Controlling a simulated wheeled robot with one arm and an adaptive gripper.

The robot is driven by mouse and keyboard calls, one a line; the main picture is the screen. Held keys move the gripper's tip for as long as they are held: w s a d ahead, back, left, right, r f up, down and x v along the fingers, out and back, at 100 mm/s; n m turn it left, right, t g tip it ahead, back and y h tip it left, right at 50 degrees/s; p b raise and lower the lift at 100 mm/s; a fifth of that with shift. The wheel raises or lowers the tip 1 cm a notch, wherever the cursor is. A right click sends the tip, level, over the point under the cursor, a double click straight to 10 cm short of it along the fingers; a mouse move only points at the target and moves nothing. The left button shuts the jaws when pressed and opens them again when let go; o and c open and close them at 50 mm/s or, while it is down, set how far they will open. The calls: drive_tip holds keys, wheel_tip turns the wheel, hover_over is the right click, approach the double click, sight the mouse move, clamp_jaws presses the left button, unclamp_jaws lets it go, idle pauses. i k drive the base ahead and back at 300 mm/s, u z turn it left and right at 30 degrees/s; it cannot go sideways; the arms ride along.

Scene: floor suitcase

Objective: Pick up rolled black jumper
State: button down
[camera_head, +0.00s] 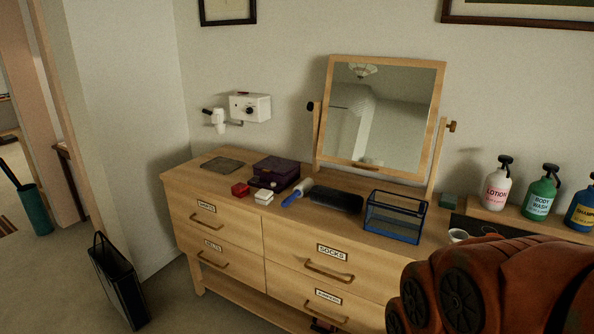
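No thing in view can be clearly told as a rolled black jumper. A dark, elongated, rounded object (337,199) lies on the dresser top, in front of the mirror, between a lint roller and a wire basket. I cannot tell whether it is cloth. My gripper is not in view. An orange-brown arm part of mine fills the lower right and hides the dresser's right front.
The wooden dresser (228,217) has labelled, shut drawers. On it are a mirror (383,115), a purple box (276,172), a lint roller (297,193), a blue-black wire basket (395,217) and pump bottles (542,193). A black bag (118,283) stands on the floor at left.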

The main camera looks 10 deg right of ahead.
sight(343, 202)
drive_tip(key=u, duration=0.45)
drive_tip(key=k, duration=0.55)
drive_tip(key=u, duration=0.7)
drive_tip(key=i, duration=2.45)
drive_tip(key=z, duration=0.65)
